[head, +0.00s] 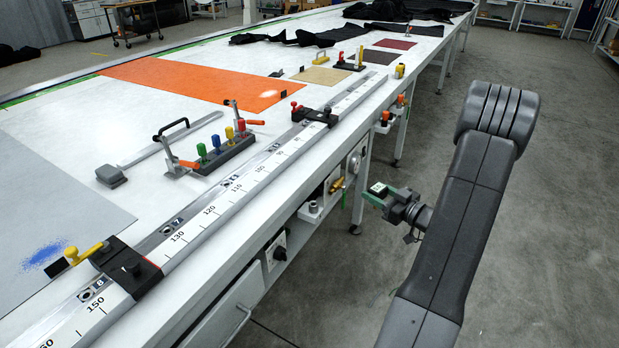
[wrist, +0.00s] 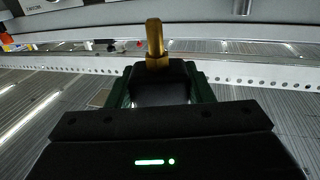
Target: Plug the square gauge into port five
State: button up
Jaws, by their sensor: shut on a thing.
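My gripper (head: 383,195) hangs over the aisle to the right of the long table, apart from its edge. In the wrist view my gripper (wrist: 160,85) is shut, its green-sided fingers on either side of a dark block, the square gauge (wrist: 160,70). A brass stem (wrist: 154,40) points up from the gauge in that view. The gauge's face is not seen. The table's front rail (head: 215,205) carries small numbered plates with round holes; 7 (head: 172,227) and 8 (head: 92,290) can be read. I cannot make out a plate marked five.
Black clamps (head: 125,268) and (head: 316,116) sit on the rail. A round dial (head: 354,164) and a brass valve (head: 337,185) are on the table's side. A block with coloured knobs (head: 225,152) stands on the table.

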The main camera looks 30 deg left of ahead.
jog(key=s+a+r+n+g+b, duration=0.1)
jog(key=s+a+r+g, duration=0.15)
jog(key=a, duration=0.25)
jog(key=s+a+r+n+g+y+b, duration=0.1)
jog(key=s+a+r, duration=0.2)
jog(key=a, duration=0.3)
jog(key=s+a+r+n+g+b, duration=0.1)
jog(key=s+a+r, duration=0.15)
jog(key=a, duration=0.25)
jog(key=shift+w+f, duration=0.1)
jog(key=shift+f, duration=2.3)
jog(key=shift+f+b, duration=1.8)
jog(key=shift+b, duration=1.3)
jog(key=o, duration=1.1)
jog(key=d, duration=0.4)
jog(key=d+b, duration=0.1)
jog(key=d, duration=0.4)
jog(key=s+d, duration=0.1)
jog(key=d, duration=0.3)
jog(key=shift+d, duration=0.4)
